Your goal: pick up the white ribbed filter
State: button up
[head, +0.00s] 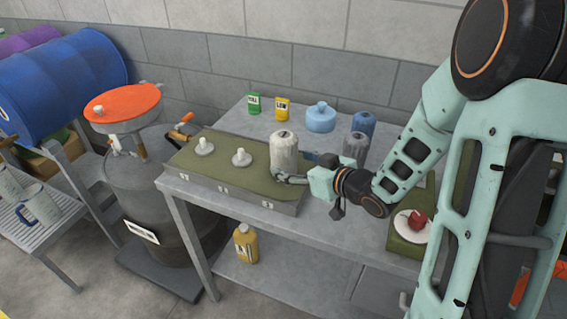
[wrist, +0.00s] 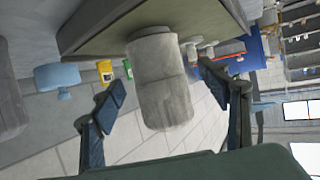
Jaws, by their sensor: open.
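The white ribbed filter (head: 284,152) stands upright on the right part of a green-topped case (head: 225,172) on the table. My gripper (head: 291,179) is low at the filter's right front side in the head view. In the wrist view the filter (wrist: 163,82) fills the middle, turned by the camera's angle. My open gripper's fingers (wrist: 166,92) show on either side of it, with a gap at each side. How deep the filter sits between the fingers I cannot tell.
Two small white knobbed pieces (head: 242,157) stand on the case left of the filter. Behind are green and yellow containers (head: 282,108), a light blue jug (head: 321,117) and a darker blue canister (head: 363,123). A grey filter (head: 356,147) stands right, near my arm.

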jog(key=shift+x, duration=2.75)
jog(key=shift+w+d+r, duration=0.1)
jog(key=shift+w, duration=0.05)
jog(key=c, duration=1.2)
jog(key=shift+c, duration=1.3)
jog(key=shift+r+p, duration=0.2)
jog(key=shift+p, duration=0.15)
